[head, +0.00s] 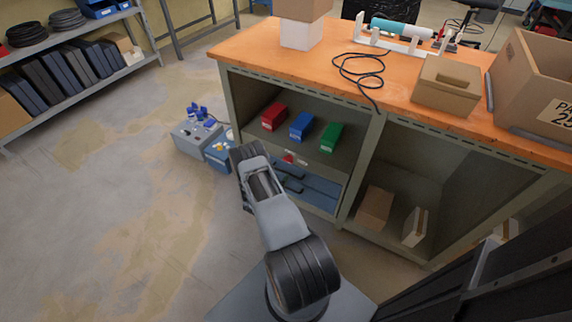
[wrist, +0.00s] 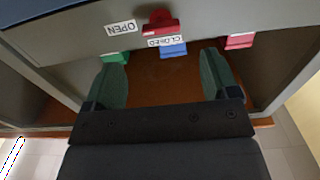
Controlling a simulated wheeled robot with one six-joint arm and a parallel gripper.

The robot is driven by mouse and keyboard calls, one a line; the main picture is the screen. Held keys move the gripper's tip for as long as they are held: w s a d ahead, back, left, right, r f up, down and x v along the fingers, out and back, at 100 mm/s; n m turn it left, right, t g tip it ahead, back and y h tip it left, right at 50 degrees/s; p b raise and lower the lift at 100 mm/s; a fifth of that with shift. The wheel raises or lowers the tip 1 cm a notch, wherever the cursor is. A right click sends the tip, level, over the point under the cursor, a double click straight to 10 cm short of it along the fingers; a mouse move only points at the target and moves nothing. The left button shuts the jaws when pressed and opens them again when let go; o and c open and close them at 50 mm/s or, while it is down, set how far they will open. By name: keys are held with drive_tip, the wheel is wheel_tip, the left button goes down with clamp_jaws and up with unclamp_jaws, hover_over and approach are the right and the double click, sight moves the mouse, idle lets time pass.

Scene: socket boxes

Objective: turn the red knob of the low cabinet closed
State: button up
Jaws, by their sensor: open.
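The red knob (wrist: 159,18) is at the top middle of the wrist view, on a grey panel (wrist: 70,38) between an OPEN label (wrist: 121,27) and a CLOSED label (wrist: 166,41). In this view the lettering is upside down. The knob also shows small in the head view (head: 288,158), below the bins in the bench. Its exact turn angle is hard to tell. My gripper (wrist: 160,62) is open and empty, its two green fingers apart and pointing toward the panel. The knob lies beyond the fingertips, between their lines, and looks untouched. In the head view my arm hides much around the gripper.
Red (head: 274,115), blue (head: 302,126) and green (head: 331,136) bins stand on the shelf above the knob. A bench post (head: 362,165) separates the right bay, which holds a brown box (head: 374,208). Grey and blue boxes (head: 195,138) stand on the floor left. The floor further left is clear.

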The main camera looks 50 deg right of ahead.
sight(288, 160)
drive_tip(key=b+x, duration=0.1)
drive_tip(key=x, duration=0.6)
drive_tip(key=shift+d, duration=0.3)
drive_tip(key=c, duration=0.9)
